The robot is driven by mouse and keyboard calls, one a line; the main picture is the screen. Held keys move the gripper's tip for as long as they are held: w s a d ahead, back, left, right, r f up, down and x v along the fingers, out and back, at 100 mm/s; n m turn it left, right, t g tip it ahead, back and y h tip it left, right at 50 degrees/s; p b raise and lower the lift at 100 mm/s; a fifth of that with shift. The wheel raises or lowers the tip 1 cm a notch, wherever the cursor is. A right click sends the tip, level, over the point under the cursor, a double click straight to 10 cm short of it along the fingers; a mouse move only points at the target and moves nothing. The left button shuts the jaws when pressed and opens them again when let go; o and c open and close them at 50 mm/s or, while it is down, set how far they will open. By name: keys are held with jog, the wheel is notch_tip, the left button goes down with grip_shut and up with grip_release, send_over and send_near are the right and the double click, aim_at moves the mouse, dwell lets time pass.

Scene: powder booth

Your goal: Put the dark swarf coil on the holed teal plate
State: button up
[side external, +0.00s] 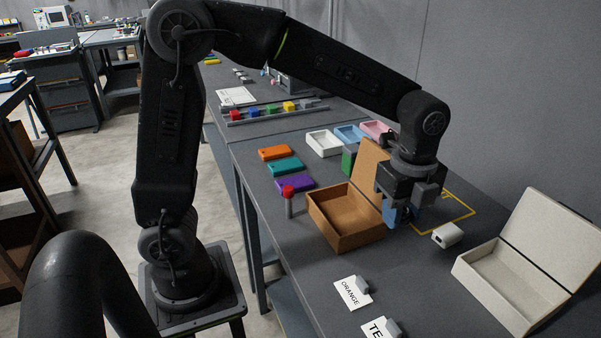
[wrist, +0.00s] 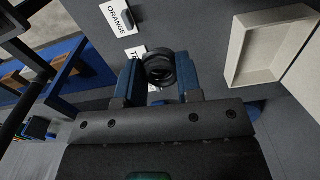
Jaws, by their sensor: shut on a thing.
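The dark swarf coil (wrist: 160,66) shows in the wrist view as a black ring between the two blue fingers of my gripper (wrist: 158,78), which is shut on it. In the side view my gripper (side external: 401,212) hangs above the table, right of the brown open box; the coil cannot be made out there. The teal plate (side external: 286,167) lies flat on the table at the left, between an orange plate (side external: 274,153) and a purple plate (side external: 295,184). It is well to the left of my gripper, and its top looks bare.
The brown box (side external: 346,236) with raised lid stands between my gripper and the plates. A red-topped post (side external: 289,200) stands near the purple plate. A cream open box (side external: 508,285), a white block (side external: 447,235) and label cards (side external: 352,292) are to the right and front.

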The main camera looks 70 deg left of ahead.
notch_tip(320, 180, up, 8)
jog(key=shift+f, duration=0.2)
jog(key=w+a+n, duration=0.3)
jog(key=a, duration=0.4)
jog(key=n, duration=1.3)
send_over(287, 164)
notch_tip(287, 164, down, 16)
jog(key=shift+r, duration=0.1)
jog(key=shift+f, duration=2.2)
jog(key=shift+f, duration=0.15)
